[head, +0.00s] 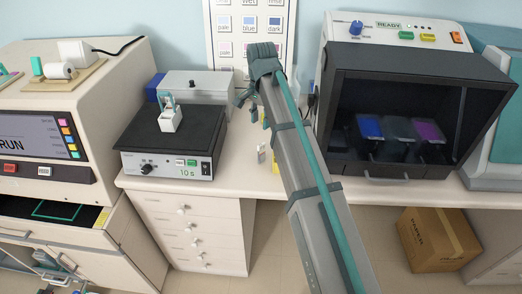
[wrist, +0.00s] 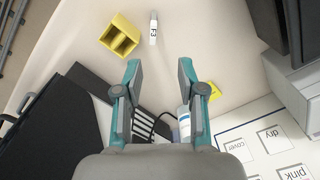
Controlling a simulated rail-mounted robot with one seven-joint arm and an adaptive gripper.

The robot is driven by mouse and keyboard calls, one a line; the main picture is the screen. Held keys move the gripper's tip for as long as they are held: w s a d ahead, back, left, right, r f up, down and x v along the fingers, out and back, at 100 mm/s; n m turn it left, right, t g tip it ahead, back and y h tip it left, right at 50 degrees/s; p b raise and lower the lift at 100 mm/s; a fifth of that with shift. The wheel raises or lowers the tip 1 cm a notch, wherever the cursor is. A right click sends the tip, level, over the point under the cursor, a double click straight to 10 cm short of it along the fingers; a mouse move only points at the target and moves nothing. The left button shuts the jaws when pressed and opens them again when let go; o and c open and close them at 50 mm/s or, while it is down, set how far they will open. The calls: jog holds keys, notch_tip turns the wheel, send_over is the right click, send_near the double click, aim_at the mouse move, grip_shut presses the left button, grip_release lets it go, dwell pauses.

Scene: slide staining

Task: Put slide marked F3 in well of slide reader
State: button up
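The slide marked F3 (wrist: 153,30) is a small pale piece on the counter, its label facing my wrist camera. It looks like the small pale piece (head: 261,154) near the counter's front edge in the head view. My gripper (wrist: 158,82) is open and empty above the counter, apart from the slide, which shows beyond the fingertips. In the head view my gripper (head: 247,98) is near the back of the counter. The left machine with a RUN screen (head: 35,135) has an open drawer with a green-outlined frame (head: 57,209), which may be the reader's well.
A yellow slotted block (wrist: 119,36) stands beside the slide. A white bottle (wrist: 184,122) and a small yellow item (wrist: 215,92) are near my right finger. A black-topped device (head: 170,135) stands left, a dark-windowed cabinet (head: 400,85) right. A chart (head: 227,25) is behind.

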aim_at(262, 144)
jog(key=shift+s+d+f+m, duration=0.3)
jog(key=shift+s+m, duration=0.15)
jog(key=shift+m, duration=0.35)
jog(key=shift+a+f+p, duration=0.1)
jog(key=shift+f+p, duration=1.8)
jog(key=shift+f, duration=3.2)
grip_shut()
